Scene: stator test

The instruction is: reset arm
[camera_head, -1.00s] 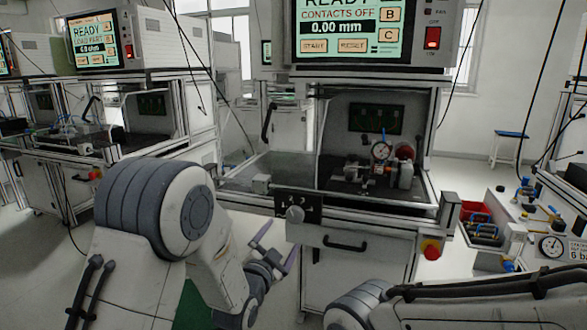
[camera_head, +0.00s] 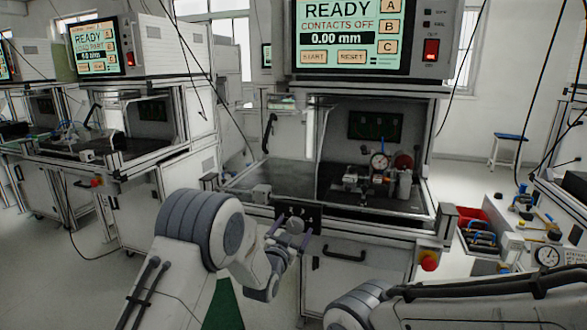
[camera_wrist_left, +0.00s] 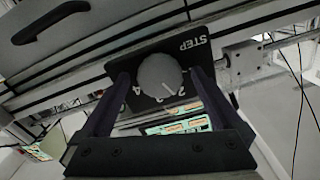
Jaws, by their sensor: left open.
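My left gripper (camera_head: 289,236) is in front of the test station's front panel, at its round grey knob (camera_head: 295,225). The left wrist view shows the gripper open, with one dark finger on each side of the knob (camera_wrist_left: 160,78). I cannot tell whether the fingers touch it. The knob sits on a black plate (camera_wrist_left: 186,50) marked STEP with numbers. The station's screen (camera_head: 350,30) reads READY, CONTACTS OFF and 0.00 mm. My right arm crosses the lower right of the head view; its gripper is out of view.
A fixture with a dial gauge (camera_head: 379,161) stands inside the station's bay. A red stop button (camera_head: 429,261) is at the front right corner. A bench with red bins (camera_head: 470,217) and a pressure gauge (camera_head: 548,256) is at right. A similar station (camera_head: 92,150) stands at left.

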